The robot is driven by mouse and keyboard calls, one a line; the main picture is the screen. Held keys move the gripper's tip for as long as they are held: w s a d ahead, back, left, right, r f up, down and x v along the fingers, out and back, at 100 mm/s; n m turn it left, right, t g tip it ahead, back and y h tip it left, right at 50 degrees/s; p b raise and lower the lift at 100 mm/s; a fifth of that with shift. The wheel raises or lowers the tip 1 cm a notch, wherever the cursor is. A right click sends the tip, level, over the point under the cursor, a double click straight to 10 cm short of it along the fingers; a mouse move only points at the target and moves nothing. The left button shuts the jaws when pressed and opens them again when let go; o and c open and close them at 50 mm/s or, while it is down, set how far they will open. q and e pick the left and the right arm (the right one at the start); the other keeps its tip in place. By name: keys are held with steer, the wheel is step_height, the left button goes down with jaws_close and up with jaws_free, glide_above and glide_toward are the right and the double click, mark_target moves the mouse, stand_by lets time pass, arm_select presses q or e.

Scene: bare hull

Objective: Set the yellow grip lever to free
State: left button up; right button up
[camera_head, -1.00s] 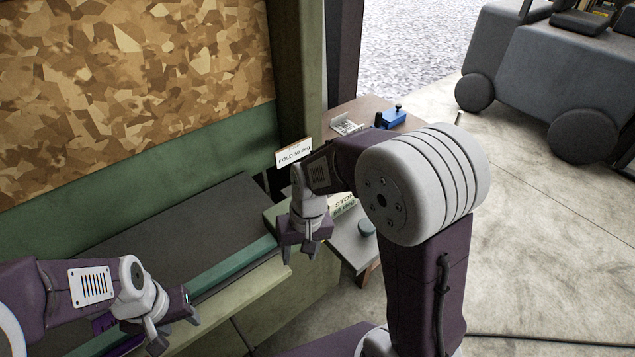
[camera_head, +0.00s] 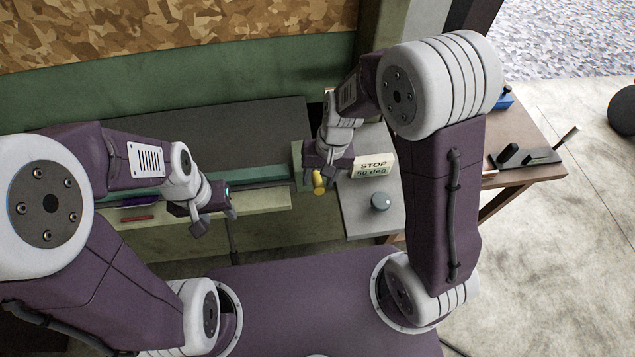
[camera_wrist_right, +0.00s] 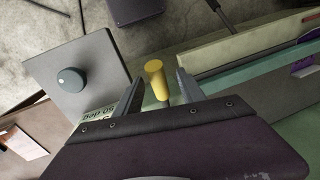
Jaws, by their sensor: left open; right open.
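The yellow grip lever (camera_head: 319,183) shows just below my right gripper (camera_head: 320,184) in the head view, partly hidden by it. My left gripper (camera_head: 214,222) is open and empty, over the front edge of the pale green ledge, well left of the lever.
A sign reading "STOP 50 deg" (camera_head: 373,168) stands right of my right gripper. A brown table (camera_head: 522,135) with black tools is at the right. A dark flat pad (camera_head: 240,130) lies behind the ledge.

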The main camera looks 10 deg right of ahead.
mark_target(319, 182)
steer(key=f, duration=0.3)
steer(key=shift+d, duration=0.2)
steer(key=shift+f, duration=0.3)
steer(key=shift+a, duration=0.4)
steer(key=shift+d, duration=0.1)
jaws_close()
stand_by(0.5)
